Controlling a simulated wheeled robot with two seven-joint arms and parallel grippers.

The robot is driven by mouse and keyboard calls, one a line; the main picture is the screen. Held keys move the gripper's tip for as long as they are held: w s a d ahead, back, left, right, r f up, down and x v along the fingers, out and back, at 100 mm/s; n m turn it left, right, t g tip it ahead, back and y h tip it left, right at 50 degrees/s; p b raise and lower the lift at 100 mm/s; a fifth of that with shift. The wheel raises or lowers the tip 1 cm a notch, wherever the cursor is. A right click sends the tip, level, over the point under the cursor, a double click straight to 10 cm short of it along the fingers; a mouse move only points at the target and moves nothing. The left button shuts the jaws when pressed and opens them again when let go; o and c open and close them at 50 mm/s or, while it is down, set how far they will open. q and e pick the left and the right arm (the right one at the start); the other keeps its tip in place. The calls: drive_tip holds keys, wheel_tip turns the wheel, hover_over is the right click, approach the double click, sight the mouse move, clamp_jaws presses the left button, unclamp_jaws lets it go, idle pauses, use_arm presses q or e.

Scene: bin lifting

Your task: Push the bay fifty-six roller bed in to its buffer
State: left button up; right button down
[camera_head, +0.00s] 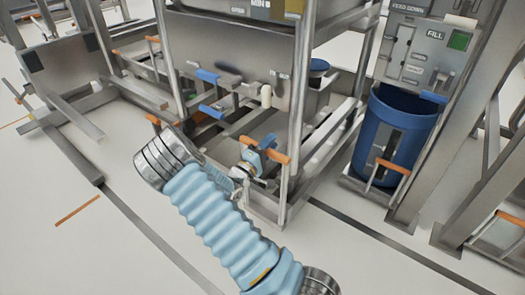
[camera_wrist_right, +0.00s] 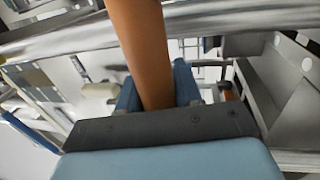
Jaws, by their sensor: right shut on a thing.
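My right gripper (camera_head: 258,156) is at the front lower corner of the middle metal frame, at an orange handle (camera_head: 276,156) on an upright post. In the right wrist view the orange handle (camera_wrist_right: 143,50) runs between the two blue fingers of my gripper (camera_wrist_right: 158,90), which is shut on it. The low roller bed frame (camera_head: 268,215) is beneath the middle bay, and my light blue arm partly covers its front. I cannot read a bay number fifty-six. My left gripper is not in view.
Other low frames with orange handles stand left and far right. A dark floor strip (camera_head: 400,245) runs in front.

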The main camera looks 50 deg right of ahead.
drive_tip(key=shift+w+f, duration=0.25)
drive_tip(key=shift+f, duration=0.1)
drive_tip(key=c, duration=0.9)
unclamp_jaws()
drive_tip(key=shift+w, duration=0.1)
drive_tip(key=shift+c, duration=0.2)
drive_tip(key=shift+o, duration=0.5)
drive_tip(key=shift+r, duration=0.15)
drive_tip(key=v, duration=1.3)
drive_tip(key=shift+a, duration=0.4)
drive_tip(key=shift+c, duration=0.2)
